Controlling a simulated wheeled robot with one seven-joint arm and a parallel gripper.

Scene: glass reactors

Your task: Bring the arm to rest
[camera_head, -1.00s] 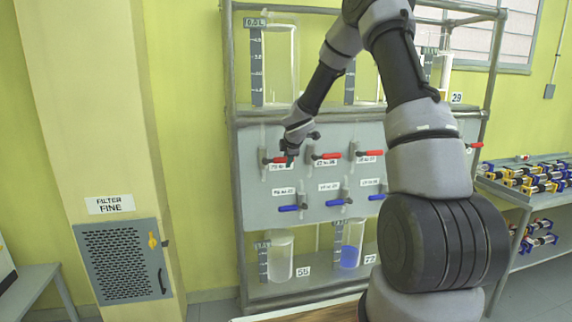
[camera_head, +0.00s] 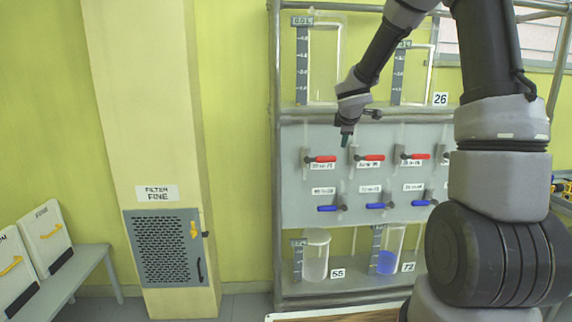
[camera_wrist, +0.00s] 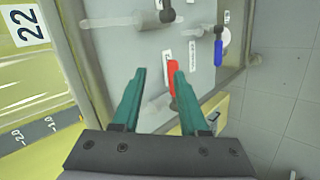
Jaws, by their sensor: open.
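My gripper (camera_head: 345,138) hangs in front of the upper part of the grey valve panel (camera_head: 300,215), just above the row of red valve handles. In the wrist view my gripper (camera_wrist: 155,75) shows two green fingers spread apart with nothing held between them. A red handle (camera_wrist: 173,80) shows beyond the right fingertip, and a blue handle (camera_wrist: 218,52) lies further right. In the head view the closest red handle (camera_head: 370,157) is below and right of the fingertips. I see no clear contact with it. My arm is bent, coming down from the top of the picture.
Glass vessels with level scales (camera_head: 302,60) stand above the panel. A clear cylinder (camera_head: 316,255) and one with blue liquid (camera_head: 388,258) stand on the lower shelf. A filter cabinet (camera_head: 165,250) is left, beside a bench (camera_head: 88,270). Floor between cabinet and rack is clear.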

